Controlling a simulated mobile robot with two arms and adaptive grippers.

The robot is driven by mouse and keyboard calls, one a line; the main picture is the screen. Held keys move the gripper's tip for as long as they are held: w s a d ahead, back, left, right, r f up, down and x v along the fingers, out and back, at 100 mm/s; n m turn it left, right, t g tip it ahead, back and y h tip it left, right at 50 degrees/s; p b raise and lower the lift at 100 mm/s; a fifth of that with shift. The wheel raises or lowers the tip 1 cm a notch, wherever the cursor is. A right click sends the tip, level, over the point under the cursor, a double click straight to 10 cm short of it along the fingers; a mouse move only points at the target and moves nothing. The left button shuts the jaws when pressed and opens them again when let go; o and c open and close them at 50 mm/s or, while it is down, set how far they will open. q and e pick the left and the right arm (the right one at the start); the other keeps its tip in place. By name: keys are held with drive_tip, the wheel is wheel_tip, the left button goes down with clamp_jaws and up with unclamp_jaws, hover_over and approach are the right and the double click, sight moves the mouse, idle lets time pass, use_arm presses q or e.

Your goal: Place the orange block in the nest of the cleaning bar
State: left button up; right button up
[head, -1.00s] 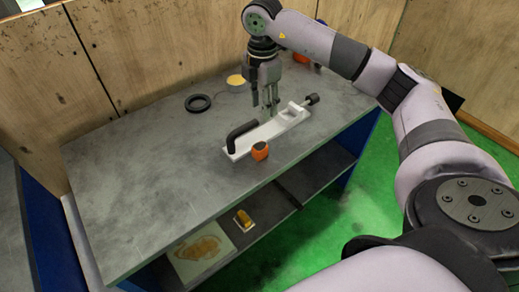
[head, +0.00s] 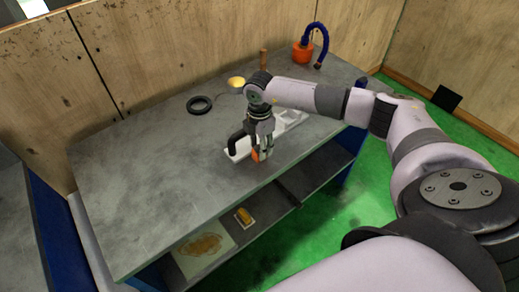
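The cleaning bar (head: 291,120) is a long white piece lying on the grey bench, with a black bent handle (head: 237,140) at its near left end. My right gripper (head: 264,153) points down at the front side of the bar and covers its middle. The orange block (head: 256,156) is at the bench top by the bar, partly hidden behind the gripper's fingers. The fingers are at the block, but whether they are closed on it cannot be told. The bar's nest is not clear to see. My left gripper is not in view.
A black ring (head: 199,104) and a small yellow-topped round dish (head: 236,82) lie behind the bar. An orange base with a blue hose (head: 302,53) stands at the back right. The bench's left half (head: 140,170) is clear. A lower shelf holds a yellow item (head: 244,216).

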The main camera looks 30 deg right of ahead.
drive_tip(key=shift+f, duration=0.25)
drive_tip(key=shift+c, duration=0.4)
clamp_jaws()
drive_tip(key=shift+r, duration=0.15)
